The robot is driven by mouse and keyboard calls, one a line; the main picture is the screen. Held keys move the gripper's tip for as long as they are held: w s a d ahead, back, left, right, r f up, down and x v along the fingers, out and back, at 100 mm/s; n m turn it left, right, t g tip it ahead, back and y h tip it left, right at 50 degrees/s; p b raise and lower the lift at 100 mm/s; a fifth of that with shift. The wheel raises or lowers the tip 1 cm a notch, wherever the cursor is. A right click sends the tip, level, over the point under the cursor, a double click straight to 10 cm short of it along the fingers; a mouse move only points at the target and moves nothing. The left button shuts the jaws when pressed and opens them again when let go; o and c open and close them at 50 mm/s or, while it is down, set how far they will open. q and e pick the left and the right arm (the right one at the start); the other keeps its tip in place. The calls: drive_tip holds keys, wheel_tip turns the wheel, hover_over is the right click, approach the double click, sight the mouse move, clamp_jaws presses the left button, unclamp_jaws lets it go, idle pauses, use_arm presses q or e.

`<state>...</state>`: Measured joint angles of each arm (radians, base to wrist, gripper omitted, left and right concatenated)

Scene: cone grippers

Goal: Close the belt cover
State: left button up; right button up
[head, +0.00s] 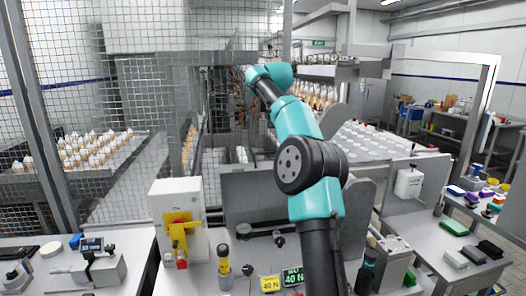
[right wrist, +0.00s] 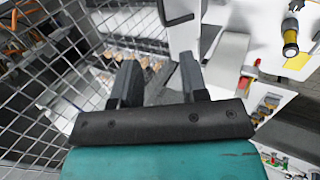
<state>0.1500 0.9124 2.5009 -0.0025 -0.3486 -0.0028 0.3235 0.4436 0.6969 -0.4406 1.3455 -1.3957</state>
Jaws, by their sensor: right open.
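I cannot tell for certain which part is the belt cover. A plain grey panel (head: 250,207) stands upright behind the front bench, partly hidden by my right arm, and may be it. In the right wrist view a dark U-shaped handle (right wrist: 178,14) shows at the top, above and beyond the fingers. My right gripper (right wrist: 160,80) is open, with nothing between its two dark fingers. In the head view its arm reaches up and away over the bench, and its fingers cannot be made out there. My left gripper is not in view.
A wire mesh fence (head: 60,60) stands on the left, with a tray of cones (head: 88,152) behind it. A white box with a yellow switch (head: 180,222) stands on the bench left of my arm. A table with small coloured boxes (head: 455,226) is at the right.

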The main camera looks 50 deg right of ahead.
drive_tip(key=shift+f, duration=0.1)
hover_over(266, 165)
wheel_tip(266, 165, down, 15)
drive_tip(key=shift+r, duration=0.1)
idle(0.3)
drive_tip(key=shift+c, duration=0.4)
clamp_jaws()
